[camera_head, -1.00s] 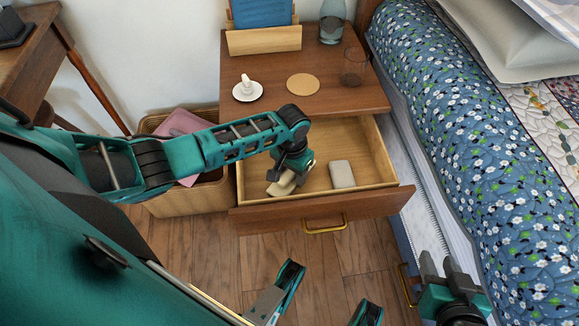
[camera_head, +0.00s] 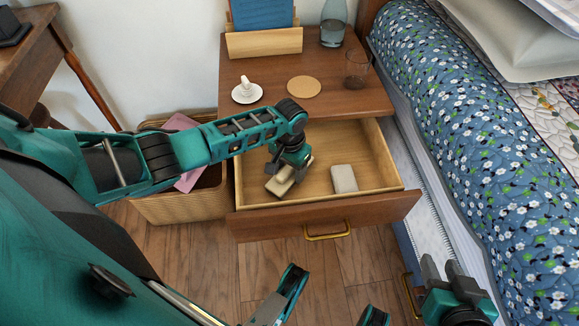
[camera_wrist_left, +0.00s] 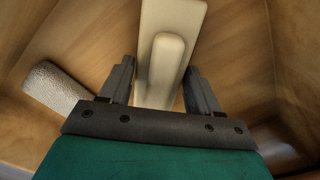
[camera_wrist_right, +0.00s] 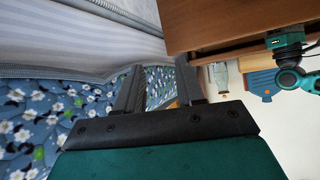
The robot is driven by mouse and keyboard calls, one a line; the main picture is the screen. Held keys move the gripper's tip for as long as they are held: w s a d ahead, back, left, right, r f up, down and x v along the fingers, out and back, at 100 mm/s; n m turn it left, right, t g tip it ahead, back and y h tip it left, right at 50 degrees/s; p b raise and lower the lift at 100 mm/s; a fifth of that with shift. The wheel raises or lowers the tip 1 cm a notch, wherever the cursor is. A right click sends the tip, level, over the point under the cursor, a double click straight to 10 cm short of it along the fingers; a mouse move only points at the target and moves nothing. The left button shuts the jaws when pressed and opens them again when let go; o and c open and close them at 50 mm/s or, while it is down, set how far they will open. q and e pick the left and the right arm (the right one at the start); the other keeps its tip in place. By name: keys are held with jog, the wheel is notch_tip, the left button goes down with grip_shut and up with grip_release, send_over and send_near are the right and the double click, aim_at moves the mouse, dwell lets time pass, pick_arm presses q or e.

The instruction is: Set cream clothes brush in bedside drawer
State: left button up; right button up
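The cream clothes brush (camera_head: 281,181) is inside the open bedside drawer (camera_head: 246,221), near its left side. It looks tilted; whether it lies flat on the drawer floor is not clear. My left gripper (camera_head: 286,173) is down in the drawer, directly over the brush. In the left wrist view the brush (camera_wrist_left: 167,70) runs between the two spread fingers (camera_wrist_left: 161,75), with a small gap beside its raised block. My right gripper (camera_head: 444,268) is open and empty beside the bed; its spread fingers show in the right wrist view (camera_wrist_right: 160,75).
A pale grey block (camera_head: 344,179) lies in the drawer to the right of the brush. A wicker basket (camera_head: 180,207) stands left; the bed (camera_head: 480,150) is right.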

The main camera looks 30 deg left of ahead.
pick_arm(q)
jog(key=o, duration=0.3)
notch_tip(320, 180, up, 12)
jog(key=p, duration=0.6)
jog(key=s+d+r+t+h, duration=0.1)
jog(key=s+d+t, duration=0.1)
jog(key=d, duration=0.2)
jog(key=s+d+r+m+t+h, duration=0.1)
jog(key=s+d+t+h, duration=0.1)
jog(key=s+d+t, duration=0.1)
jog(key=s+d+r+t+h, duration=0.1)
jog(key=s+d+r+t, duration=0.1)
jog(key=d, duration=0.4)
jog(key=shift+s+d+m+t+h, duration=0.1)
jog(key=shift+s+m+t+h, duration=0.25)
jog(key=shift+s+t, duration=0.35)
jog(key=s+a, duration=0.1)
jog(key=s, duration=0.1)
jog(key=s+a+t+y, duration=0.1)
jog(key=s+a+t, duration=0.1)
jog(key=s+a, duration=0.1)
jog(key=shift+s+a+y, duration=0.1)
jog(key=shift+s+y, duration=0.2)
jog(key=shift+y, duration=0.05)
pick_arm(e)
jog(key=r, duration=0.2)
jog(key=d+r, duration=0.1)
jog(key=shift+s+r+h, duration=0.2)
jog(key=shift+s+h, duration=0.05)
jog(key=shift+h, duration=0.05)
